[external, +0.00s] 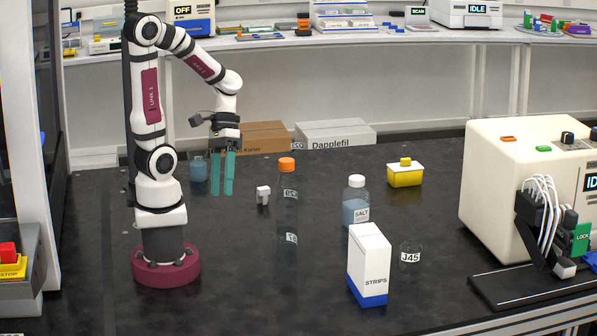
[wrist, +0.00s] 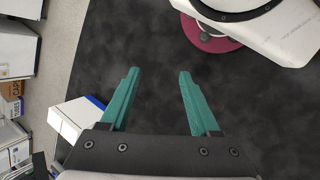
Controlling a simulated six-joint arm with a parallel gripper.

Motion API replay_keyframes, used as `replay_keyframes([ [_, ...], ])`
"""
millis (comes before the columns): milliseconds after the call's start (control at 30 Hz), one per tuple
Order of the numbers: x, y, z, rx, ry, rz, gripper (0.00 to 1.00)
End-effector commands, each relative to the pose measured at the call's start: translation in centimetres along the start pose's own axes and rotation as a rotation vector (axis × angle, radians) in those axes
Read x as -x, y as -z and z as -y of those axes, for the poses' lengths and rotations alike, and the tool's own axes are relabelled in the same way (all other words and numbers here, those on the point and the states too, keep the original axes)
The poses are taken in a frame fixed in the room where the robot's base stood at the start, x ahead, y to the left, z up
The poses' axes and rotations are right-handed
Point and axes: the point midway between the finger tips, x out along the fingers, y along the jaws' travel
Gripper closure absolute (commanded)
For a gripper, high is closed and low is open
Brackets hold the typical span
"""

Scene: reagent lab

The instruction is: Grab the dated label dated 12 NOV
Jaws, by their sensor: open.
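No label reading 12 NOV can be made out in either view. In the external view my gripper (external: 222,192) hangs over the left part of the black bench, fingers down, open and empty. Its two teal fingers also show apart in the wrist view (wrist: 158,72), with only bare dark bench between them. A small white piece (external: 263,195) stands on the bench to the right of the gripper; no writing shows on it. Labels I can see are on the orange-capped bottle (external: 287,210), the SALT bottle (external: 356,207) and the J45 beaker (external: 410,256).
A white and blue STRIPS box (external: 369,265) stands at the front. A yellow container (external: 405,174) sits further back, and a blue-filled beaker (external: 198,172) is behind the gripper. A large cream machine (external: 510,180) fills the right side. The bench's front left middle is clear.

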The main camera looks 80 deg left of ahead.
Motion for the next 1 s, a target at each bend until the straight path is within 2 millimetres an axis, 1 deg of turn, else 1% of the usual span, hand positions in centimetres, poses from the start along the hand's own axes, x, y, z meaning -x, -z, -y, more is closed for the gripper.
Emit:
replay_keyframes([
  [33,-0.1,2.2,-0.1,0.271,-0.201,0.003,0.38],
  [67,0.2,4.0,0.0,0.441,-0.337,-0.007,0.38],
  [100,0.9,6.8,0.9,0.675,-0.525,-0.03,0.38],
  [133,1.6,9.0,2.4,0.853,-0.672,-0.052,0.38],
  [167,2.4,11.1,4.4,1.026,-0.819,-0.078,0.38],
  [200,3.3,13.4,7.9,1.247,-1.012,-0.117,0.38],
  [233,3.8,14.6,11.0,1.397,-1.149,-0.149,0.38],
  [267,4.2,15.4,14.2,1.536,-1.278,-0.18,0.38],
  [300,4.2,15.8,18.2,1.696,-1.434,-0.218,0.38],
  [333,4.1,15.8,21.0,1.798,-1.536,-0.245,0.38],
  [400,3.5,15.0,26.0,1.969,-1.717,-0.294,0.38],
  [467,2.9,14.4,28.4,2.052,-1.809,-0.32,0.38],
  [500,2.7,14.3,29.3,2.082,-1.843,-0.33,0.38],
  [567,2.5,14.9,29.9,2.101,-1.863,-0.336,0.38],
  [800,1.6,21.7,29.4,2.096,-1.857,-0.334,0.38],
  [900,1.4,23.5,29.5,2.097,-1.859,-0.337,0.38],
  [1000,1.3,24.5,29.4,2.098,-1.86,-0.338,0.38],
])
